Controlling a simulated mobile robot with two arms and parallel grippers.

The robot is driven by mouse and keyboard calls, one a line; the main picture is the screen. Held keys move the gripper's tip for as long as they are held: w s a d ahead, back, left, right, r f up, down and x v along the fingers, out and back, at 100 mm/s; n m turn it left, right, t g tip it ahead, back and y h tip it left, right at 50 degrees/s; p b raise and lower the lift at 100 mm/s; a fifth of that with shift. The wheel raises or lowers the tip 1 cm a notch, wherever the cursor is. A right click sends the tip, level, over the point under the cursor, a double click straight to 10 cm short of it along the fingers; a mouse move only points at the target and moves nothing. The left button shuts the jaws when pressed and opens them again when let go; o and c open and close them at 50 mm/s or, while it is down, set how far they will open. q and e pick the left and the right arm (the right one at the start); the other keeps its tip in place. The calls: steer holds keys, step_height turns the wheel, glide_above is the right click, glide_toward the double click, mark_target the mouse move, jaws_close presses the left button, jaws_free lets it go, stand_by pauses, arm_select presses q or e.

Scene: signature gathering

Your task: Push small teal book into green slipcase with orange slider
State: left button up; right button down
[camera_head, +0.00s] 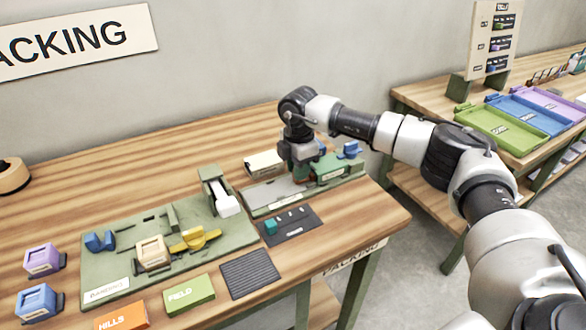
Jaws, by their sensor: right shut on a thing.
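My right gripper (301,176) reaches down over the green fixture board (262,202) at the right end of the packing table. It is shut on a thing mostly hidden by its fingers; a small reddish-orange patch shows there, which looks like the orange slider. The green slipcase (331,171) lies on the same board, just right of the gripper. I cannot make out the small teal book for certain; a bit of teal shows behind the gripper. My left gripper is not in view.
A blue clamp (350,149) stands behind the slipcase. Left are a larger fixture board (128,272), a yellow handle (195,239) and green box (189,294). Coloured trays (503,131) sit on another table.

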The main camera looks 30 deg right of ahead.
steer(key=c, duration=1.3)
jaws_free()
steer(key=shift+d+r, duration=0.15)
steer(key=shift+d, duration=0.15)
steer(key=shift+c, duration=0.2)
steer(key=o, duration=0.4)
steer(key=shift+d, duration=0.15)
steer(key=shift+a+r, duration=0.2)
step_height(320, 180, up, 10)
steer(key=shift+d+r+b, duration=0.1)
steer(key=shift+d+b, duration=0.05)
steer(key=shift+b, duration=0.35)
